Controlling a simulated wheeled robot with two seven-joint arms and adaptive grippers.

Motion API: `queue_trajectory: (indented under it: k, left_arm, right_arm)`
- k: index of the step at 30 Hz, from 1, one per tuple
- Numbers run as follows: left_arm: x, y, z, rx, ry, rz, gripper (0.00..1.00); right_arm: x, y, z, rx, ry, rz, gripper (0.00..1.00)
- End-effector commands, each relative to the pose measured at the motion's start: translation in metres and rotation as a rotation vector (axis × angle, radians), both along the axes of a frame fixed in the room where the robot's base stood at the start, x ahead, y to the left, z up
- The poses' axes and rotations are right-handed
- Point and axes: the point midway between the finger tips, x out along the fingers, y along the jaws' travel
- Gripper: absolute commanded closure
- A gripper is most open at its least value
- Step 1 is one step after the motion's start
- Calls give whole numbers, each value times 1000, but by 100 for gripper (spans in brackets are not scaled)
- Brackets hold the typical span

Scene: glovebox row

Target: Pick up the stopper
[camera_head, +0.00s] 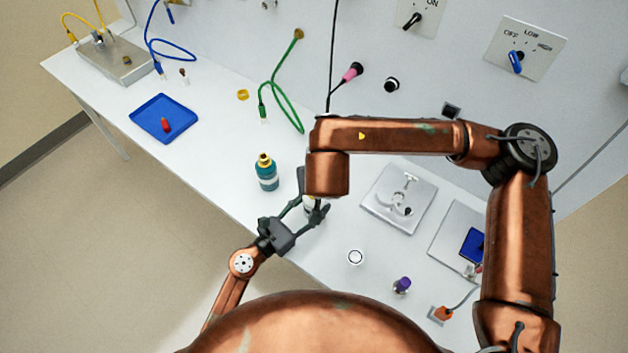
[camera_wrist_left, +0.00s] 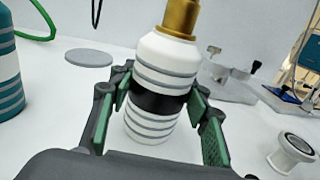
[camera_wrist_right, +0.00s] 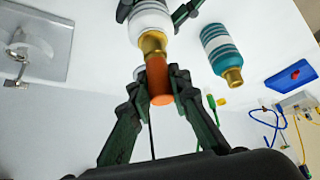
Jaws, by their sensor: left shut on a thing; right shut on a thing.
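The orange stopper (camera_wrist_right: 158,80) shows in the right wrist view, at the gold neck (camera_wrist_right: 152,43) of a white bottle with grey stripes. My right gripper (camera_wrist_right: 158,88) is shut on the stopper. I cannot tell whether the stopper is seated in the neck or just touching it. My left gripper (camera_wrist_left: 160,105) is shut around the body of the white bottle (camera_wrist_left: 150,92), which stands slightly tilted in that view. In the head view my left gripper (camera_head: 308,203) is beside the bottle, and my right arm hides the stopper and right gripper.
A teal striped bottle (camera_head: 266,172) stands close to the left. A round white piece (camera_head: 355,257), a purple piece (camera_head: 402,285) and a metal plate with a fixture (camera_head: 398,198) lie to the right. A blue tray (camera_head: 150,113) holds a red item. The table between tray and bottles is mostly clear.

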Motion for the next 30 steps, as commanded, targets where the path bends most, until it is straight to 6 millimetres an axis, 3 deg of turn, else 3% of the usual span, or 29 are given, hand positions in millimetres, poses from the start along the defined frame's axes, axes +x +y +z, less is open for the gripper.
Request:
queue_trajectory:
  k: [7, 18, 30]
  left_arm:
    - [0, 0, 0, 1, 1, 1, 87]
    - [0, 0, 0, 1, 1, 1, 87]
    - [0, 0, 0, 1, 1, 0, 87]
  right_arm:
    - [1, 0, 12, 1, -3, -1, 100]
    - [0, 0, 80, 1, -4, 1, 100]
    - [1, 0, 122, 1, -2, -1, 100]
